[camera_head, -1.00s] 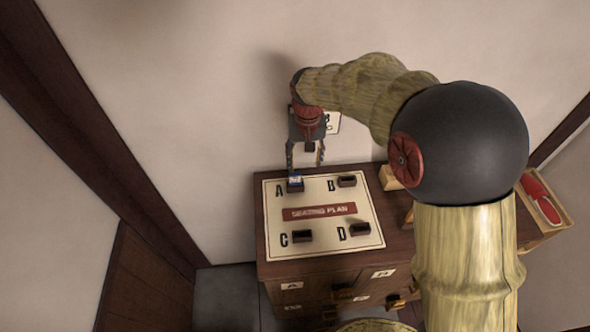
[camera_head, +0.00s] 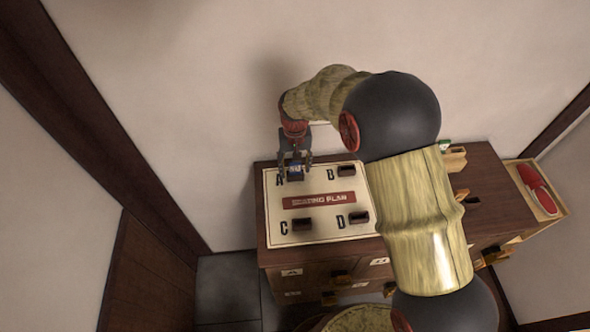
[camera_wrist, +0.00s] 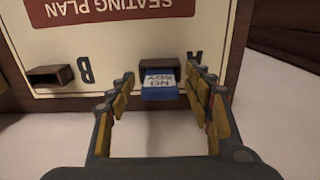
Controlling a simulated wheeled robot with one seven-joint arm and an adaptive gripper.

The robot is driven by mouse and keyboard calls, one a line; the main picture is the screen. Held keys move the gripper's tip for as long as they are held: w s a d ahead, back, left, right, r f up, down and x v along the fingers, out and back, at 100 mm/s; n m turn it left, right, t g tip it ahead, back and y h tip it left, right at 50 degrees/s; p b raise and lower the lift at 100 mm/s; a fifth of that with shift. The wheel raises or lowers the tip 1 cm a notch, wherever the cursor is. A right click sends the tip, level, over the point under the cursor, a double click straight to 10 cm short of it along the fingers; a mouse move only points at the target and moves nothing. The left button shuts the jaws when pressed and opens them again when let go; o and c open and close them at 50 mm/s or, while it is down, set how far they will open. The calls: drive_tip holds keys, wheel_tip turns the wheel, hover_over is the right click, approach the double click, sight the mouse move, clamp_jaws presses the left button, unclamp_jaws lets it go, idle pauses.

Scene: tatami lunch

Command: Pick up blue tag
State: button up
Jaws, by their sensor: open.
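The blue tag (camera_wrist: 159,84) has a white label with dark lettering that seems to read "NO SOY". It sits in the small dark holder (camera_wrist: 159,63) beside the letter A on the seating plan board. In the head view the blue tag (camera_head: 296,169) shows between my fingers at the board's upper left. My gripper (camera_wrist: 160,85) is open, with one finger on each side of the tag and a gap to each. In the head view my gripper (camera_head: 295,172) points down at holder A.
The seating plan board (camera_head: 320,228) lies on a dark wooden cabinet (camera_head: 490,215). Empty-looking dark holders stand at B (camera_head: 346,170), C (camera_head: 302,224) and D (camera_head: 358,218). A pale wall rises close behind. A tray with a red object (camera_head: 538,188) is at the right.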

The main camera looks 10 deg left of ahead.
drive_tip(key=c, duration=0.4)
drive_tip(key=shift+r, duration=0.1)
drive_tip(key=c, duration=0.7)
drive_tip(key=shift+o, duration=0.2)
drive_tip(key=shift+r, duration=0.1)
